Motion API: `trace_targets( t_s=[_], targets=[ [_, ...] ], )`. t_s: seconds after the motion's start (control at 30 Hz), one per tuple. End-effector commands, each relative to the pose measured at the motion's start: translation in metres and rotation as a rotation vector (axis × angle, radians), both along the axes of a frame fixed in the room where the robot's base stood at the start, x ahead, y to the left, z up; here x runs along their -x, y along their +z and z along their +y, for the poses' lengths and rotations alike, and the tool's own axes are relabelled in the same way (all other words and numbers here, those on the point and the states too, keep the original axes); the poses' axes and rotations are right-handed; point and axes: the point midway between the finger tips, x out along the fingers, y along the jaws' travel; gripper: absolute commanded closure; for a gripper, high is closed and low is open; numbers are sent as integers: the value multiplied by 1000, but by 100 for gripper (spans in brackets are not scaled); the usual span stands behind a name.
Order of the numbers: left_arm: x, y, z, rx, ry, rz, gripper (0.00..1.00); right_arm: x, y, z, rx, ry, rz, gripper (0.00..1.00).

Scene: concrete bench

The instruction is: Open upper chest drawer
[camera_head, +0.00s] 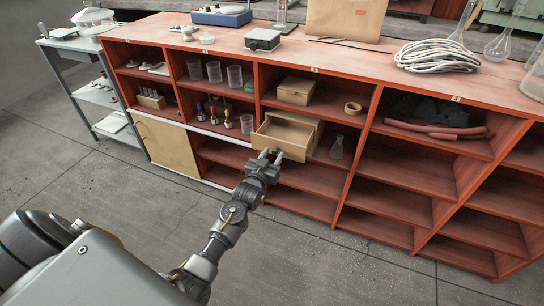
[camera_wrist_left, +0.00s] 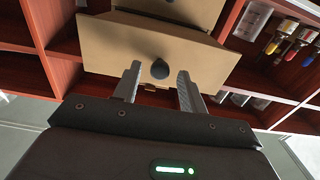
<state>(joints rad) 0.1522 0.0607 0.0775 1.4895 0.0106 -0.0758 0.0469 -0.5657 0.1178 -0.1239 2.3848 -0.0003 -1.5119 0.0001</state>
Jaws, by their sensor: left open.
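A small tan chest (camera_head: 318,134) stands in an opening of the red shelf unit. Its upper drawer (camera_head: 285,131) stands out from it, with the hollow inside showing in the head view. In the left wrist view, the tan drawer front (camera_wrist_left: 110,48) carries a dark round knob (camera_wrist_left: 160,69). My left gripper (camera_head: 270,155) is at the drawer front with its fingers open. In the left wrist view, the fingers (camera_wrist_left: 159,70) lie on either side of the knob, with a visible gap on each side. The knob is hidden in the head view.
A clear flask (camera_head: 336,148) stands right of the chest. Several bottles with coloured tops (camera_head: 213,117) stand to its left. A tan box (camera_head: 296,91) sits on the shelf above. Shelf uprights flank the opening. The floor (camera_head: 330,255) in front is clear.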

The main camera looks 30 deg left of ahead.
Motion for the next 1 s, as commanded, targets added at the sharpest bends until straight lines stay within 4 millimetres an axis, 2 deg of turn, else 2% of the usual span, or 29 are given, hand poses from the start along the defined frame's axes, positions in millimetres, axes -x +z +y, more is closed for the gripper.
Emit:
trace_targets(
  t_s=[0.17, 0.23, 0.3, 0.5, 0.6, 0.77, 1.0],
  targets=[
    [20, 0, -2, 0, 0, 2, 58, -3, 2, 0, -2, 0, -12, 64],
    [34, 1, -3, 0, 0, 2, 58, -4, -12, 1, 1, 1, 7, 64],
    [48, 0, -5, 0, 0, 2, 58, -5, -17, 1, 0, 1, 10, 64],
    [85, 0, -8, 0, 0, 3, 58, -7, -28, 2, 0, 2, 15, 64],
    [97, 0, -9, 0, 0, 3, 58, -8, -32, 2, 1, 2, 17, 64],
    [106, 0, -10, 0, 0, 1, 58, -8, -34, 2, 0, 2, 19, 64],
    [107, 0, -10, 0, 0, 1, 58, -8, -35, 2, 0, 2, 19, 64]
  ],
)
